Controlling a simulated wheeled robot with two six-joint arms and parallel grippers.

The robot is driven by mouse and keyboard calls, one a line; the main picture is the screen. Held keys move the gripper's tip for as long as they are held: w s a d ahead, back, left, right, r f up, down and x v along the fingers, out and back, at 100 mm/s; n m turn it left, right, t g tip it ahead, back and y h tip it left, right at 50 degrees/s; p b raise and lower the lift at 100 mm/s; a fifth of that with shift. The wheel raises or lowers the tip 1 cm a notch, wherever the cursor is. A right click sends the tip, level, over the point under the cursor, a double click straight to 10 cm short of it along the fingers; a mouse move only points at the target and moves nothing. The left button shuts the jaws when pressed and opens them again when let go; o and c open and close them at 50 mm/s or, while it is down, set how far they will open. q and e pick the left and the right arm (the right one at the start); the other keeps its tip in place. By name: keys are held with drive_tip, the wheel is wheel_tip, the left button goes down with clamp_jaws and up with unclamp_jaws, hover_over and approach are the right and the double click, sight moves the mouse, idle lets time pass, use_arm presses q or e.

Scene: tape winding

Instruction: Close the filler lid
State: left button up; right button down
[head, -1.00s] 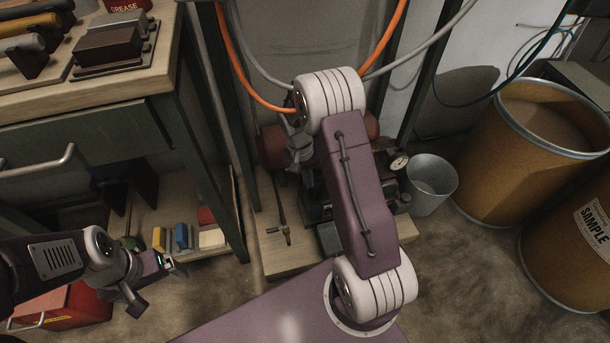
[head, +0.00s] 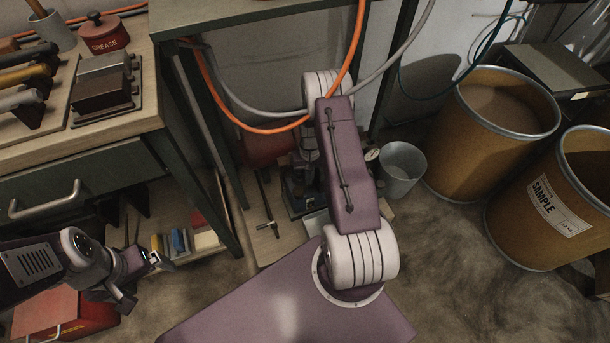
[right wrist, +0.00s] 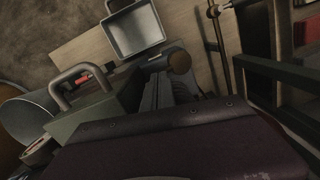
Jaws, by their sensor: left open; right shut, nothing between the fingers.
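A dark machine (head: 303,198) with a dial gauge (head: 372,154) sits low on a wooden base behind my right arm, which hides much of it. In the right wrist view, an open square grey metal box (right wrist: 136,32) stands near a dark green block with a looped handle (right wrist: 62,88) and a round brown knob (right wrist: 179,62). I cannot tell for sure which part is the filler lid. My left gripper (head: 157,261) is open and empty at the lower left.
A grey bucket (head: 402,170) stands right of the machine, with two brown drums (head: 480,150) beyond. A workbench (head: 85,145) is at the left, with a red toolbox (head: 65,308) below. Orange and grey hoses (head: 265,131) hang over my right arm.

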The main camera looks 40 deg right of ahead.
drive_tip(key=shift+d+f, duration=0.2)
drive_tip(key=shift+f, duration=0.1)
idle(0.5)
